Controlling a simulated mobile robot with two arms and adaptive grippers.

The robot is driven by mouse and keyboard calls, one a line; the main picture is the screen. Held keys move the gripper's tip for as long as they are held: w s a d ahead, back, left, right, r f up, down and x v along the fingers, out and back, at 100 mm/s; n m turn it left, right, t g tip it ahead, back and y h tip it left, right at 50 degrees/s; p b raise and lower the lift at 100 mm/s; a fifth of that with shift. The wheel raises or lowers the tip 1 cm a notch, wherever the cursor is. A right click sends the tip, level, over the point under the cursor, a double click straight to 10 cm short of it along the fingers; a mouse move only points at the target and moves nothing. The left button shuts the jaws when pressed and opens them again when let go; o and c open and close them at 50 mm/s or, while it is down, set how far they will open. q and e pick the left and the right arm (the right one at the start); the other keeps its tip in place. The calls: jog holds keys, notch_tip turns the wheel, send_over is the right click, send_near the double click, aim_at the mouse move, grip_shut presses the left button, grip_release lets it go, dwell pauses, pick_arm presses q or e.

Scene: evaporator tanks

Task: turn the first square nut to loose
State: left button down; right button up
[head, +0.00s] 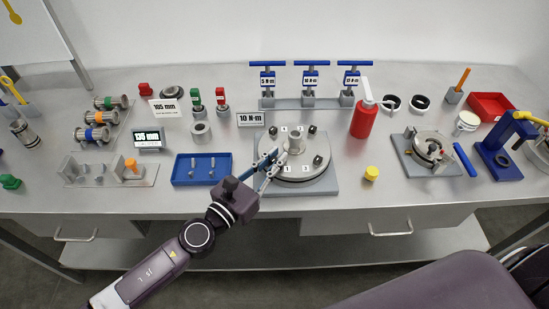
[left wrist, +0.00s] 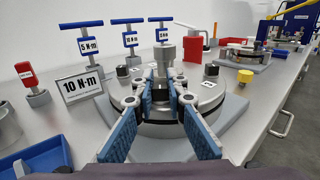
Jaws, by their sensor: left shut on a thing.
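A round grey flange plate (head: 296,172) with a central post (head: 296,142) sits on a square grey base on the bench. Dark square nuts stand around it: one at the back left (head: 273,130), one at the back right (head: 312,129) and one at the front right (head: 318,160). My left gripper (head: 268,164) is at the plate's front-left spot, its blue-padded fingers low over the rim. The left wrist view shows the fingertips (left wrist: 164,90) close together in front of the post, shut on a square nut that they mostly hide. My right gripper is out of view.
A blue tray (head: 177,182) lies left of the plate, with a 10 N·m sign (head: 250,120) behind it. Blue-handled torque tools (head: 311,80) stand at the back. A red bottle (head: 362,122) and a yellow cap (head: 371,173) are to the right.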

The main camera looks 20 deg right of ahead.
pick_arm(q)
jog(key=shift+s+r+n+t+y+p, duration=0.15)
jog(key=shift+n+t+y+p, duration=0.3)
jog(key=shift+p, duration=0.4)
jog(key=shift+n+t+y+p, duration=0.95)
jog(key=shift+t+y+p, duration=0.1)
jog(key=shift+t, duration=0.1)
jog(key=shift+n+t+y, duration=0.6)
jog(key=shift+n+y, duration=0.1)
jog(key=shift+y, duration=0.2)
jog(key=shift+f+n+t+y, duration=0.2)
jog(key=shift+n+t+y, duration=0.6)
jog(key=shift+n+y, duration=0.5)
jog(key=shift+y, duration=0.4)
jog(key=c, duration=1.9)
grip_release()
jog(key=shift+r, duration=0.1)
jog(key=shift+c, duration=0.2)
